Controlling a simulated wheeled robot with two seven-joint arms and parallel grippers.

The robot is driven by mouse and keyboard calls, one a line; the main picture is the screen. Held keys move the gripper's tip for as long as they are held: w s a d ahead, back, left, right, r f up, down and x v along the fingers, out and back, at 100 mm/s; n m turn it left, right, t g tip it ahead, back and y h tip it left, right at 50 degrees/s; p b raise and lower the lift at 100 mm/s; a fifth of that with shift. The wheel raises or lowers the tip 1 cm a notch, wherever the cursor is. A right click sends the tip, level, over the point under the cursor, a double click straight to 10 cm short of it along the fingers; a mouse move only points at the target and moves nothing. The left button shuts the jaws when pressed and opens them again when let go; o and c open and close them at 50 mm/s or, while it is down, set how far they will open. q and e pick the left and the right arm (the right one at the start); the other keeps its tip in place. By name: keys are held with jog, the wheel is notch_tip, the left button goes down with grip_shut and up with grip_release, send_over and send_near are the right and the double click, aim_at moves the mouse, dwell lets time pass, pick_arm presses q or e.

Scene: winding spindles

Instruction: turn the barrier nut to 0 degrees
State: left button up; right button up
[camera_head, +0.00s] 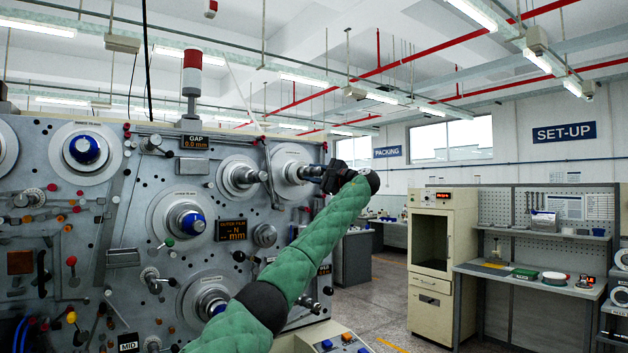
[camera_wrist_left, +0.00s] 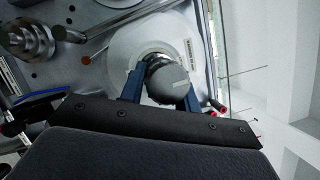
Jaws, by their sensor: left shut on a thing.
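The barrier nut appears as a dark grey rounded knob (camera_wrist_left: 167,84) at the hub of a pale round spindle disc (camera_wrist_left: 125,42) in the left wrist view. My left gripper (camera_wrist_left: 161,92) has one blue finger on each side of this nut and is shut on it. In the head view my left gripper (camera_head: 328,178) is at the upper right spindle (camera_head: 291,165) of the machine. The gripper and wrist hide most of the nut there. No clear angle mark can be read on the nut. My right gripper is not in view.
The machine panel (camera_head: 140,200) carries other spindles, including a blue-capped one (camera_head: 192,223), and several protruding levers and knobs. A neighbouring metal spindle (camera_wrist_left: 30,42) stands close by in the wrist view. Open floor (camera_head: 375,290) and a cream cabinet (camera_head: 440,250) lie to the right.

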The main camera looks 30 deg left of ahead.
pick_arm(q)
jog(key=shift+n+h, duration=0.4)
jog(key=shift+n, duration=0.6)
jog(key=n+h, duration=0.1)
jog(key=n, duration=0.1)
jog(key=shift+w+d+r+n+g+p, duration=0.1)
jog(key=shift+n+g+p, duration=0.2)
jog(key=shift+n, duration=0.1)
jog(key=n+h+p, duration=0.1)
jog(key=n, duration=0.2)
jog(key=shift+r+h, duration=0.1)
jog(key=shift+h, duration=0.2)
jog(key=shift+n, duration=0.9)
jog(key=shift+h, duration=0.3)
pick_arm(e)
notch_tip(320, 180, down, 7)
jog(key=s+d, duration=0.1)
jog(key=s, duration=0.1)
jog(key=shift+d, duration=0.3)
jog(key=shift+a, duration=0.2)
